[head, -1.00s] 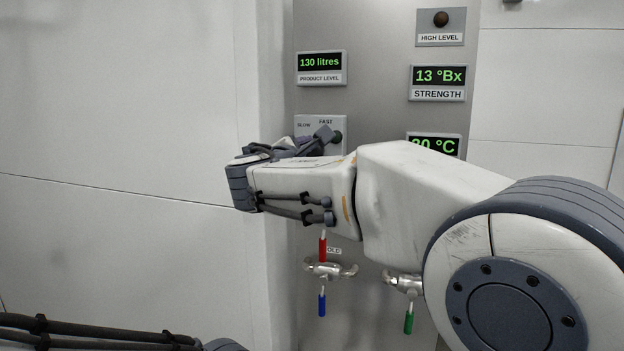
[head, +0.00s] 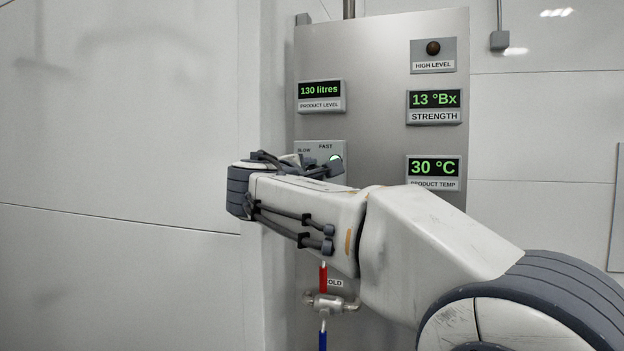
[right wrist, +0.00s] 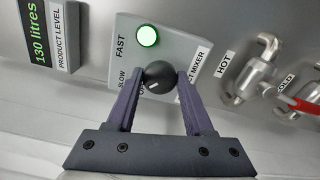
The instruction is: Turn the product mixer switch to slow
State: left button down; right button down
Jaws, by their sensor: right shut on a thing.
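The product mixer switch box (right wrist: 180,48) is a grey plate with a round black knob (right wrist: 158,77), a lit green lamp (right wrist: 147,36) and the labels SLOW, FAST and one partly hidden. My right gripper (right wrist: 160,79) is shut on the knob, a dark finger on each side. A small white mark shows on the knob, but I cannot tell for sure which label it points to. In the head view the switch box (head: 313,147) is partly covered by my right arm, which hides the knob. My left gripper is out of view.
The steel panel (head: 385,60) carries displays for product level (head: 320,96), strength (head: 434,106) and product temperature (head: 433,172). A valve with red and blue handles (head: 328,303) is below my arm. A white wall (head: 120,120) stands left of the panel.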

jog(key=shift+c, duration=1.5)
grip_release()
jog(key=shift+s, duration=0.1)
jog(key=b+v, duration=0.3)
jog(key=v, duration=0.7)
jog(key=shift+b, duration=0.35)
jog(key=shift+s, duration=0.15)
